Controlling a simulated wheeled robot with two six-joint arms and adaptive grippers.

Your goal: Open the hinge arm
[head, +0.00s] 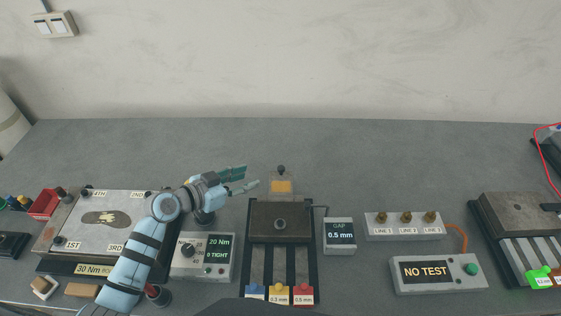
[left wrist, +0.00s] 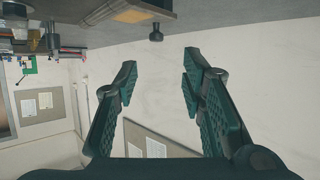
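The gap fixture has a dark metal block (head: 265,234) with a round boss on top. At its back edge stands a small pale plate with a yellow-orange panel (head: 281,186) and a black knob (head: 281,169) on top; it looks like the hinge arm, standing up. My left gripper (head: 252,177) is open and empty just left of this plate, fingers pointing right. In the left wrist view, which is upside down, the knob (left wrist: 156,34) shows beyond the open fingers (left wrist: 157,72), apart from them. My right gripper is not in view.
A gap display (head: 339,235) reading 0.5 mm stands right of the block. Coloured gauge tabs (head: 279,294) lie in front. A torque box (head: 203,256) and numbered plate (head: 70,225) are at left. A NO TEST box (head: 438,273) is at right. The table behind the fixture is clear.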

